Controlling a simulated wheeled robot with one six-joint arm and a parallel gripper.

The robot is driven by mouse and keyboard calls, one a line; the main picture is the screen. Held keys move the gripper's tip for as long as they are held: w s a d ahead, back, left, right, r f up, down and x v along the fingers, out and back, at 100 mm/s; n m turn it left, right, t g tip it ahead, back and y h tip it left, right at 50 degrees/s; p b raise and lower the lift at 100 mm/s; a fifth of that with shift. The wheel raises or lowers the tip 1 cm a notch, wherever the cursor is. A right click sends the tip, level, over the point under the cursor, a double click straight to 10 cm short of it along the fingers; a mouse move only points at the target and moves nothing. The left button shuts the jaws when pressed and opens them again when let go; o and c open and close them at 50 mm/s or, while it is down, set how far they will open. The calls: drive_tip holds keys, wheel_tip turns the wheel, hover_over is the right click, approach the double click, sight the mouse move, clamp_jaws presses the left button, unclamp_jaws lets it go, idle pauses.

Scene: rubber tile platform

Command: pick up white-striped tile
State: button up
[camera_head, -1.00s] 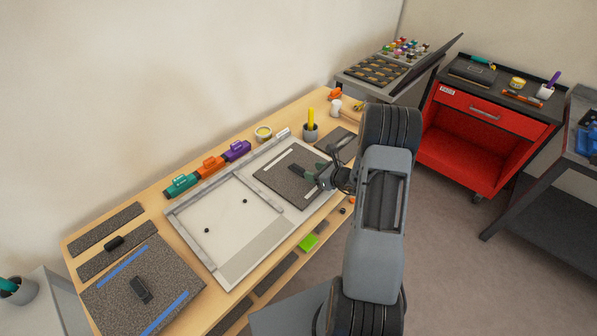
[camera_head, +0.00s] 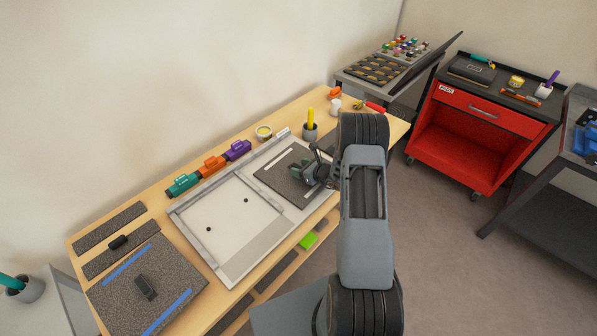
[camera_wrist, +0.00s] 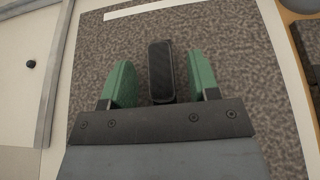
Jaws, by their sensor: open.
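The white-striped tile (camera_head: 272,169) is a dark speckled square with white stripes near its edges. It lies in the right section of a white framed tray (camera_head: 232,228). Its speckled surface fills most of the wrist view (camera_wrist: 230,50), with one white stripe along the top. A black handle block (camera_wrist: 160,72) stands on the tile. My gripper (camera_head: 304,172) is over the tile. In the wrist view its green fingers (camera_wrist: 160,78) are open, one on each side of the handle, with a gap on both sides. In the head view my gripper hides the handle.
A blue-striped tile (camera_head: 180,265) with a black handle lies at the lower left. Teal, orange and purple clamp-like blocks (camera_head: 210,164) line the tray's back edge. A dark cup (camera_head: 310,131) with a yellow stick stands behind the tile.

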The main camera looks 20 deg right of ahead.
drive_tip(key=shift+c, duration=0.4)
clamp_jaws()
drive_tip(key=shift+r, duration=0.1)
